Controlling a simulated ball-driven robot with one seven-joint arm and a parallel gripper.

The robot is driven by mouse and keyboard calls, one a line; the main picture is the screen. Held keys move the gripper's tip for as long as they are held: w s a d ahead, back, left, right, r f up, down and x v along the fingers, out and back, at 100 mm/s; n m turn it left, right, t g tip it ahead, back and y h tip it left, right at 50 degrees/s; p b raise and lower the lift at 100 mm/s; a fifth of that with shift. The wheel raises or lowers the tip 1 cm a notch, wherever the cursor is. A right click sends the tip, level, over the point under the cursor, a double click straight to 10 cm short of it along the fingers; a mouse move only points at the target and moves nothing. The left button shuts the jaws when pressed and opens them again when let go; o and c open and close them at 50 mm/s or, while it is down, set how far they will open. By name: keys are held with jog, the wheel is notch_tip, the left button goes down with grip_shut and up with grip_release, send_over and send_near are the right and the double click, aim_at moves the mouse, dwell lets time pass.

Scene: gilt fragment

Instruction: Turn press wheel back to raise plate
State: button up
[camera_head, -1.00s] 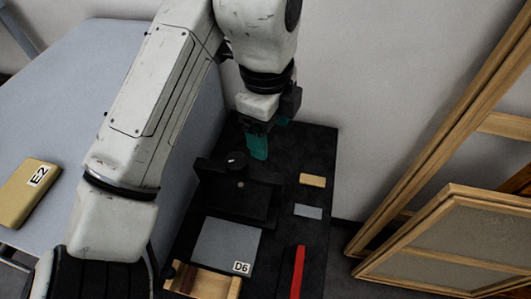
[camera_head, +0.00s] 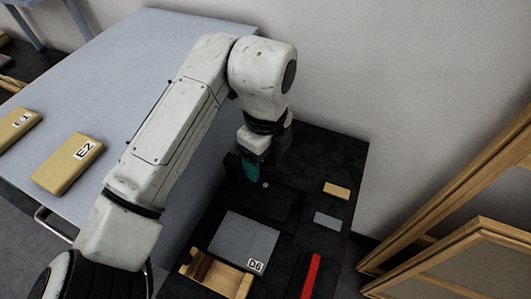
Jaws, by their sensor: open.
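The press (camera_head: 278,207) is a black block on the dark bench at the centre right. Its wheel is not clear in this view; the round knob on top is hidden behind my gripper. A small pale spot shows on the press's front face. My gripper (camera_head: 252,173) has teal fingers and points down at the top of the press, near its left part. It is open, and I see nothing held in it. I cannot tell whether the fingers touch the knob. A grey plate labelled D6 (camera_head: 240,238) lies flat in front of the press.
A wooden tray (camera_head: 238,284) sits in front of the grey plate. A red bar (camera_head: 311,276), a yellow block (camera_head: 337,190) and a grey piece (camera_head: 327,221) lie to the right. Yellow blocks E2 (camera_head: 66,166) and E1 (camera_head: 15,128) lie on the blue-grey table. Wooden frames (camera_head: 450,245) stand at right.

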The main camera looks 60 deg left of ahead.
jog(key=shift+f, duration=0.25)
jog(key=c, duration=1)
